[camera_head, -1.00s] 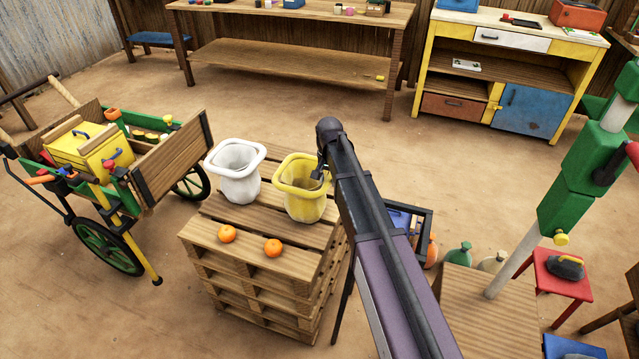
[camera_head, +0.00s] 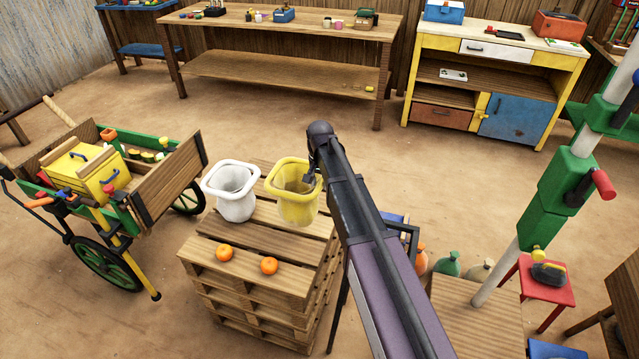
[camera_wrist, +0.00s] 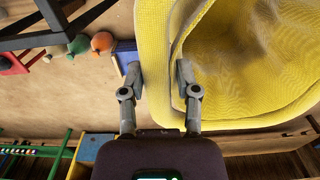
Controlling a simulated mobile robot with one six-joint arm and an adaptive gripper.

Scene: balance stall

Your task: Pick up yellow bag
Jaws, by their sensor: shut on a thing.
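The yellow bag (camera_head: 297,205) is open-topped with a wide flared rim, and in the head view it shows over the back right part of the pallet stack. My gripper (camera_head: 313,178) is at the right side of its rim. In the wrist view the yellow bag (camera_wrist: 235,60) fills the upper right, and my gripper (camera_wrist: 158,85) has one finger outside the rim and one inside, with the rim wall pinched between them. The head view does not clearly show whether the bag's base touches the pallets.
A white bag (camera_head: 234,196) stands just left of the yellow one on the pallet stack (camera_head: 205,262). Two oranges (camera_head: 269,265) lie at the pallet's front. A cart (camera_head: 160,185) stands left, and a wooden box (camera_head: 480,325) and a green-and-white post (camera_head: 545,205) stand right.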

